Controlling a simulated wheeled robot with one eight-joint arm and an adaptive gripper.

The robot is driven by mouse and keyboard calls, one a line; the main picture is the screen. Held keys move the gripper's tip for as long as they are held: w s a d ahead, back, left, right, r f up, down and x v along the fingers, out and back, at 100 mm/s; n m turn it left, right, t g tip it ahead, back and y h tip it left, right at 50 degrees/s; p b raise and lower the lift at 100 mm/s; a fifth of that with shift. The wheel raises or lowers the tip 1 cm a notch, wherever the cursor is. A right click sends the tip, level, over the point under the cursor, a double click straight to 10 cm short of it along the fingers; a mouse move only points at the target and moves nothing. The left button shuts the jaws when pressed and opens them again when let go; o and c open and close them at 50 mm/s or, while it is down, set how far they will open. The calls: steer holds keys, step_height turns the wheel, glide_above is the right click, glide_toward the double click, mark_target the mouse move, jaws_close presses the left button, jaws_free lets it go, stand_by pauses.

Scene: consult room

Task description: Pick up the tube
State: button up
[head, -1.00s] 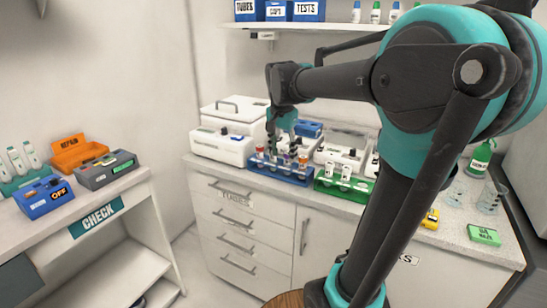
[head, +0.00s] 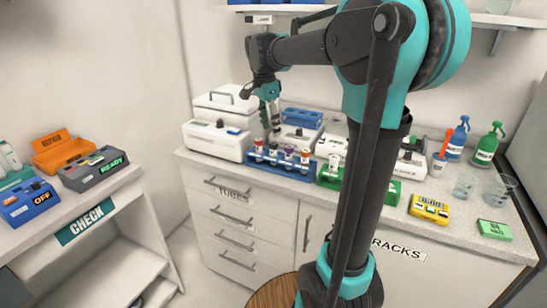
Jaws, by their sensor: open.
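Several capped tubes stand upright in a blue rack (head: 277,172) on the counter. From left to right I see a red-capped tube (head: 259,146), another tube (head: 273,151), a purple-capped tube (head: 289,153) and an orange-red-capped tube (head: 305,156). My gripper (head: 271,130) points down, open, with nothing seen in it. In the picture it is just above the left part of the blue rack; I cannot tell its exact depth. A green rack (head: 385,193) stands to the right, with a white-capped tube (head: 333,162) at its left end; my arm hides its middle.
A white lidded machine (head: 215,140) stands left of the rack, and a blue bin (head: 301,118) behind it. On the right are a yellow timer (head: 429,208), clear beakers (head: 465,187), a green box (head: 494,231) and spray bottles (head: 487,146). A side table (head: 110,190) holds coloured devices.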

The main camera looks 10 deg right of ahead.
mark_target(274, 143)
steer(key=shift+d+f, duration=0.2)
steer(key=shift+f, duration=1)
steer(key=shift+d+f, duration=0.2)
steer(key=shift+f, duration=1)
steer(key=shift+d+f, duration=0.2)
steer(key=shift+f, duration=1)
steer(key=c, duration=1.1)
steer(key=shift+o, duration=0.2)
steer(key=shift+r, duration=0.15)
